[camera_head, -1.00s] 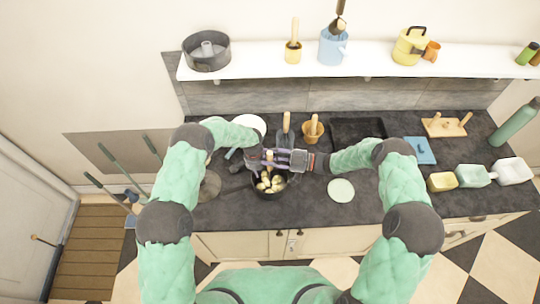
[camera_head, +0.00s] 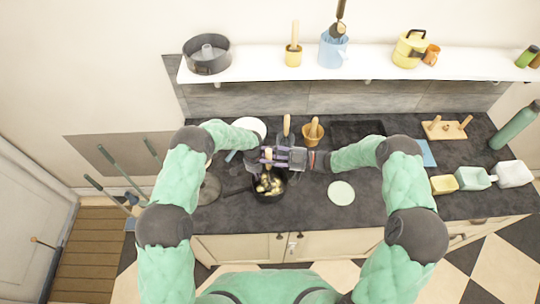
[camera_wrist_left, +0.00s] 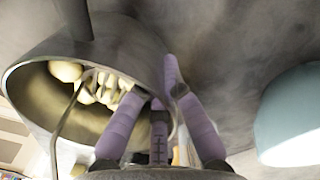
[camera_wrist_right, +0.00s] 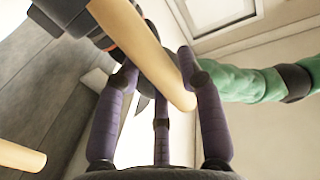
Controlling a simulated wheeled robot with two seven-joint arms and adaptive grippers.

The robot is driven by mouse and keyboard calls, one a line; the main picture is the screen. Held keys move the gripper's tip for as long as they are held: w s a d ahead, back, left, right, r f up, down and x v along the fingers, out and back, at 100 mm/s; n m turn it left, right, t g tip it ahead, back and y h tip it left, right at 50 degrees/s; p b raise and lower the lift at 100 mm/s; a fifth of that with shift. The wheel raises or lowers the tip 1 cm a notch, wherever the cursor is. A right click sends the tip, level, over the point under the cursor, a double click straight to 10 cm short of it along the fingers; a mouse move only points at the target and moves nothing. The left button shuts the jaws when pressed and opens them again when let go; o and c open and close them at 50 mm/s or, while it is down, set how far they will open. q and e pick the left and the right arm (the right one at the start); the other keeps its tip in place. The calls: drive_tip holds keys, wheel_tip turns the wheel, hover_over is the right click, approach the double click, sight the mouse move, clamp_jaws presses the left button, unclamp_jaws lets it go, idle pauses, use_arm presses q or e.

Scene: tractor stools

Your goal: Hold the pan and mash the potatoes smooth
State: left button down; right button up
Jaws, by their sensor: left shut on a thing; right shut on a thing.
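The dark pan (camera_head: 282,190) stands on the counter with pale yellow potato pieces (camera_head: 268,184) in it. Its inside and potatoes also show in the left wrist view (camera_wrist_left: 42,92). My left gripper (camera_head: 258,167) is shut on the pan's rim, with purple fingers at the wall in the left wrist view (camera_wrist_left: 165,95). My right gripper (camera_head: 270,156) is above the pan, shut on the masher's wooden handle (camera_wrist_right: 150,55). A thin metal rod of the masher (camera_wrist_left: 66,118) reaches down into the pan. The masher's head is partly hidden among the potatoes.
A pale green plate (camera_head: 341,192) lies right of the pan. Yellow, green and white containers (camera_head: 444,185) are at the right. A shelf (camera_head: 380,62) holds pots above.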

sight(268, 150)
drive_tip(key=shift+s+a, duration=0.1)
drive_tip(key=shift+a, duration=0.05)
idle(0.3)
drive_tip(key=shift+r, duration=1.6)
drive_tip(key=shift+w, duration=0.2)
drive_tip(key=shift+d+r, duration=0.1)
drive_tip(key=shift+d, duration=0.1)
drive_tip(key=shift+s+d, duration=0.15)
drive_tip(key=shift+d, duration=0.25)
drive_tip(key=shift+s+d+f, duration=0.1)
drive_tip(key=shift+s+f, duration=0.05)
drive_tip(key=shift+f, duration=0.15)
drive_tip(key=shift+f, duration=2.45)
